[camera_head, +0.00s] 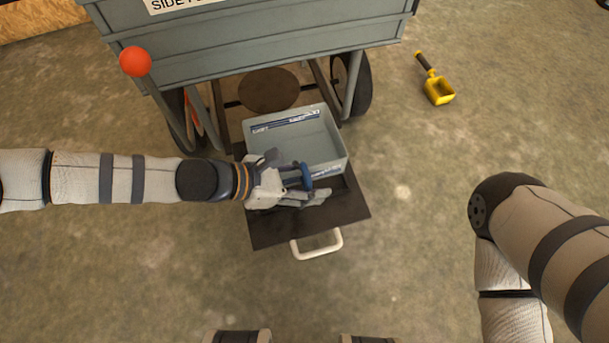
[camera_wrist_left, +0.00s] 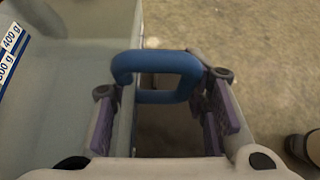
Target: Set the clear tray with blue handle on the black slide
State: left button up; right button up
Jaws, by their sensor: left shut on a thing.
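The clear tray (camera_head: 322,138) with its blue handle (camera_head: 306,177) sits over the black slide (camera_head: 348,205), under the grey cart's edge. I cannot tell whether the tray's bottom touches the slide. My left gripper (camera_head: 308,188) is shut on the blue handle at the tray's near side. In the left wrist view the blue handle (camera_wrist_left: 157,68) lies between the finger pads, and the tray wall (camera_wrist_left: 75,75) with its gram labels shows at the left. The slide has a white pull handle (camera_head: 317,246) at its front. My right gripper is not in view; only my right arm shows.
The grey cart (camera_head: 260,52) stands at the top on dark wheels, with a red ball knob (camera_head: 135,61) at its left corner. A yellow scoop (camera_head: 437,88) lies on the floor at upper right. The concrete floor around the slide's front is clear.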

pick_arm(q)
notch_tip(320, 180, down, 7)
jog(key=b, duration=0.2)
jog(key=shift+s+b, duration=0.1)
jog(key=shift+b, duration=0.25)
jog(key=shift+r, duration=0.15)
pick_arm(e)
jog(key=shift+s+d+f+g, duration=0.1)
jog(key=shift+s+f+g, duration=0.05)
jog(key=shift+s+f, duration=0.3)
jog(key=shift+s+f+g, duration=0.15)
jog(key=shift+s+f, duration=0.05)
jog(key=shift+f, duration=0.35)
pick_arm(q)
jog(key=o, duration=1.5)
jog(key=shift+a+r, duration=0.1)
jog(key=p+v, duration=0.4)
jog(key=v, duration=0.7)
jog(key=shift+s+a+r, duration=0.1)
jog(key=shift+a+r, duration=0.05)
jog(key=shift+a, duration=0.2)
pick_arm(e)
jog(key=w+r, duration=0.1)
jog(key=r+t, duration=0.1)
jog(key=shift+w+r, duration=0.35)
